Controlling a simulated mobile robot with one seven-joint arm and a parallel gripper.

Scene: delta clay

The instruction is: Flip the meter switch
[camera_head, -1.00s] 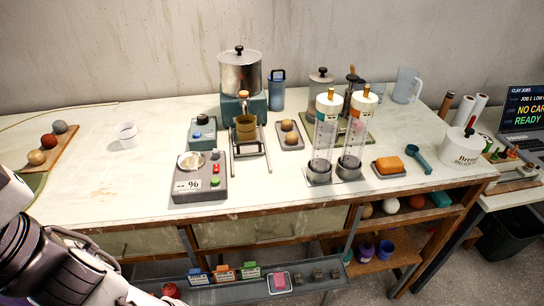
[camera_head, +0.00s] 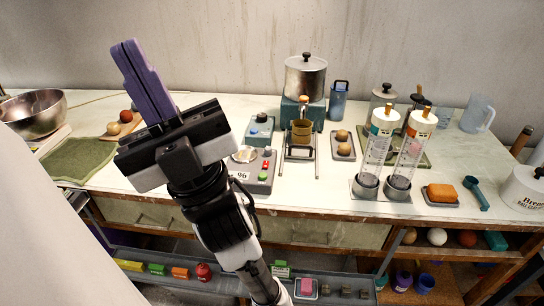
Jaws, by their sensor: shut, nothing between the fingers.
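The meter (camera_head: 258,183) is a grey box near the table's front edge, left of centre. It has a round pale pan on top, a display of which "96" shows, and red and green controls (camera_head: 264,170) on its right side. Which of these is the switch, and its position, are too small to tell. My gripper (camera_head: 130,50) has purple fingers, closed together and empty, pointing up and left. It is raised left of the meter in the picture, and my wrist and forearm cover the meter's left part.
A steel bowl (camera_head: 32,113) and green cloth (camera_head: 78,160) lie left.

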